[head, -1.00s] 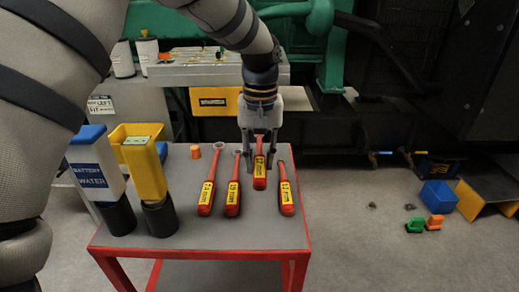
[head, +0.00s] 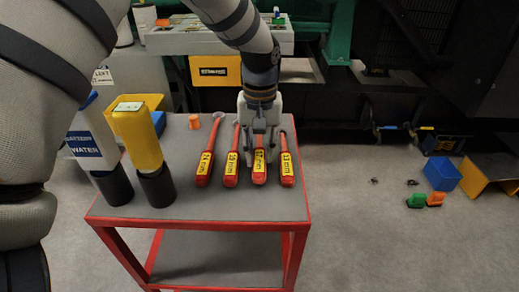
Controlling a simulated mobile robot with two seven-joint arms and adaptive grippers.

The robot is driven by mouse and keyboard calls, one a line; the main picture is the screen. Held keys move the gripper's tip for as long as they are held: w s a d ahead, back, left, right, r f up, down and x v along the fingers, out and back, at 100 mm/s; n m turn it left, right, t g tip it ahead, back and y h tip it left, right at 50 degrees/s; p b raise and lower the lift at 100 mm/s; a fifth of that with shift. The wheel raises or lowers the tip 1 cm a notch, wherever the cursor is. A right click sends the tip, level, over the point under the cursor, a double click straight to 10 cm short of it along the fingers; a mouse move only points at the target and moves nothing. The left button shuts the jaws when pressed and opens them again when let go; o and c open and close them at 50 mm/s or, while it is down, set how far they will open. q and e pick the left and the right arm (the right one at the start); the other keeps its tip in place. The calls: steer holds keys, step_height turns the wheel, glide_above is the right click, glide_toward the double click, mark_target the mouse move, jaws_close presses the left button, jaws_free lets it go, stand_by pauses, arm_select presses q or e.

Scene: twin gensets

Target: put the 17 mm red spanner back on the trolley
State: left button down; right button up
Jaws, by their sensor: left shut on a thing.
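The red spanner with a yellow label that appears to read 17 mm (head: 259,169) is at my left gripper (head: 259,148), third from the left in a row of red spanners. My left gripper is shut on it from above, and its fingers hide the upper part. The spanner appears to lie at the grey top of the red-framed trolley (head: 225,205); I cannot tell whether its full length touches. Other red spanners lie beside it: one labelled 24 mm (head: 205,167), one whose label is hard to read (head: 232,170), and one labelled 13 mm (head: 287,170). My right gripper is not in view.
A battery water bottle (head: 92,143) and a yellow container (head: 138,137) stand in black holders on the trolley's left. A small orange cap (head: 194,121) sits at its back. A blue bin (head: 441,173) and green and orange items (head: 416,201) are on the floor at right.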

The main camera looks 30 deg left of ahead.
arm_select(q)
steer(key=shift+f, duration=0.45)
steer(key=c, duration=1.2)
jaws_free()
steer(key=shift+c, duration=0.2)
step_height(320, 180, up, 5)
steer(key=shift+f+p, duration=0.1)
steer(key=shift+p, duration=0.5)
steer(key=shift+r, duration=1.1)
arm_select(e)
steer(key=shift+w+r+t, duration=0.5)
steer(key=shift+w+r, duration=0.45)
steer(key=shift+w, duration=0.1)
arm_select(q)
steer(key=shift+f, duration=0.1)
